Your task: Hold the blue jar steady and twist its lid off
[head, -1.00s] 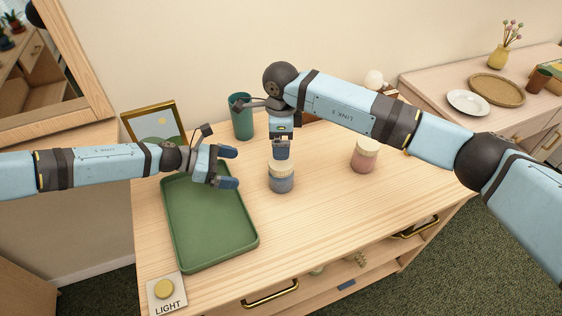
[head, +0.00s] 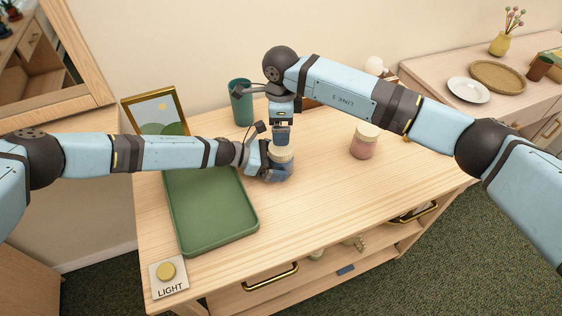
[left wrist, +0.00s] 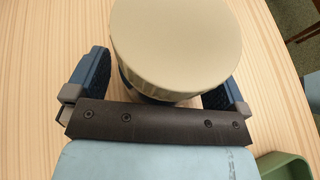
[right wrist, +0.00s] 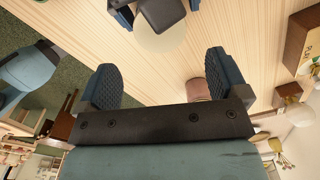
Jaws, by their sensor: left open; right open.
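The blue jar (head: 289,164) stands upright on the wooden table with its cream lid (head: 283,153) on. The lid looks large in the left wrist view (left wrist: 178,45) and hides most of the jar body there. My left gripper (head: 277,173) is open, low at the jar, with one finger on each side of it; contact cannot be told. My right gripper (head: 281,139) is open and points down just above the lid. In the right wrist view the lid (right wrist: 160,38) lies beyond the empty space between its fingers.
A pink jar (head: 363,143) with a similar lid stands to the right. A green tray (head: 212,240) lies at left under my left arm. A green cup (head: 241,104) and a picture frame (head: 152,108) stand behind. A light button (head: 167,271) sits at the front left corner.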

